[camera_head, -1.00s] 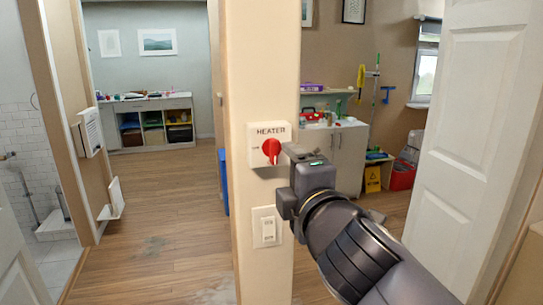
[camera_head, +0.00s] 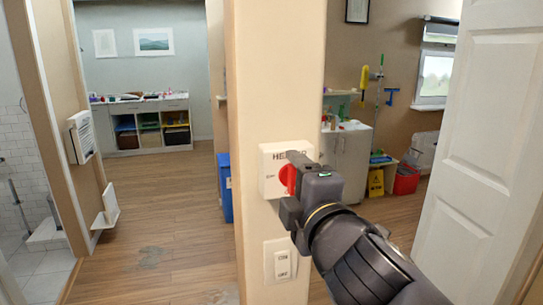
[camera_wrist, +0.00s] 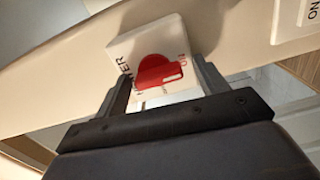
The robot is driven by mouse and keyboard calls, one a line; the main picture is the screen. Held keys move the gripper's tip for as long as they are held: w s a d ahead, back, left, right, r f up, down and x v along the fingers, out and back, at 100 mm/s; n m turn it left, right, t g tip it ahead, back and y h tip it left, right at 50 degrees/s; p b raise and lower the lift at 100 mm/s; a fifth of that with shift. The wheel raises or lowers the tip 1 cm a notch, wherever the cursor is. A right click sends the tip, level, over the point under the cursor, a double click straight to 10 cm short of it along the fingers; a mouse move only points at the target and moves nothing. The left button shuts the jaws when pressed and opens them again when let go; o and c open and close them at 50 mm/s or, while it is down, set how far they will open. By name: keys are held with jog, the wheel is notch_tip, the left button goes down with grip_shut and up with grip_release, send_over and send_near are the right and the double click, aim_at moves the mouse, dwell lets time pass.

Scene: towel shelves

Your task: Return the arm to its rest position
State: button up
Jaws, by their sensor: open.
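My arm reaches in from the lower right in the head view. My gripper (camera_head: 291,183) is at the heater switch box on the post and covers part of its front. In the wrist view my gripper (camera_wrist: 163,90) is open, its two fingers apart with the red knob (camera_wrist: 160,72) showing between and beyond them. I cannot tell whether a finger touches it. The white heater box (camera_wrist: 150,40) is fixed to the post, and it also shows in the head view (camera_head: 271,165). The red knob (camera_head: 287,178) is partly hidden there by my gripper.
The post (camera_head: 275,70) stands close in front. A light switch plate (camera_head: 279,263) sits below the heater box. An open white door (camera_head: 480,150) is on the right. A blue bin (camera_head: 224,190) stands left of the post. Wood floor (camera_head: 165,200) is open to the left.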

jog(key=m, duration=0.3)
jog(key=m+b, duration=0.1)
jog(key=m, duration=0.5)
jog(key=shift+s+r+b, duration=0.15)
jog(key=shift+s+b, duration=0.2)
jog(key=m, duration=0.4)
jog(key=shift+r, duration=0.1)
jog(key=shift+m, duration=2.1)
